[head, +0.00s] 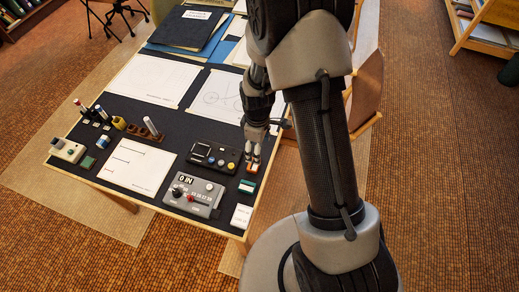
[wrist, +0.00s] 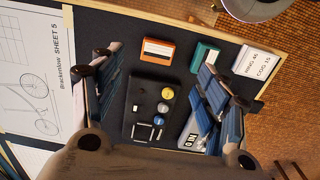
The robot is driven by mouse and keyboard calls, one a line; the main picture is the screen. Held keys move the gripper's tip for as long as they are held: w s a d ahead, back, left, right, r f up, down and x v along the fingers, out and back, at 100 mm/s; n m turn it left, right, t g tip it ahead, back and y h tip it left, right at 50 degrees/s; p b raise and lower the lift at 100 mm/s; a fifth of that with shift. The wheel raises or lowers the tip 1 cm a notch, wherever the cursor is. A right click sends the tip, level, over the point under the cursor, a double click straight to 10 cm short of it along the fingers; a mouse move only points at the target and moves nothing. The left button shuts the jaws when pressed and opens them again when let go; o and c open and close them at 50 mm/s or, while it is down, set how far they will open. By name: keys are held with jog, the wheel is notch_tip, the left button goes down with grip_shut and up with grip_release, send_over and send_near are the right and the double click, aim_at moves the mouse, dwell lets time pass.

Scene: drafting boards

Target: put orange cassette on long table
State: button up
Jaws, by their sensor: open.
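The orange cassette (wrist: 158,51) has a white label and lies flat on a dark mat near the edge of a wood-rimmed table (head: 130,207). In the head view the orange cassette (head: 252,168) shows small, just below my gripper (head: 254,160). In the wrist view my gripper (wrist: 163,75) is open and empty. Its fingers are spread wide, and the cassette shows between and beyond their tips, apart from them. I cannot tell whether this table is the long table.
A green cassette (wrist: 205,57) lies close beside the orange one, with white cards (wrist: 255,62) beyond it. A black device with buttons (head: 214,157) and a grey device (head: 193,194) stand nearby. Drawing sheets (head: 137,165) cover much of the mat. A chair (head: 367,92) stands behind my arm.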

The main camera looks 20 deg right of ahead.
jog(key=s+r+m+t, duration=0.1)
jog(key=s+r+m, duration=0.1)
jog(key=r, duration=0.8)
jog(key=s+r+m+t, duration=0.1)
jog(key=s+r+m, duration=0.2)
jog(key=r, duration=0.8)
jog(key=s+r+m+t, duration=0.1)
jog(key=s+r+m, duration=0.2)
jog(key=s+r, duration=0.2)
jog(key=s+r+m+t, duration=0.1)
jog(key=s+r, duration=0.4)
jog(key=s, duration=0.5)
jog(key=shift+a+r+m+t, duration=0.15)
jog(key=shift+r+m+t, duration=0.15)
jog(key=shift+m, duration=0.6)
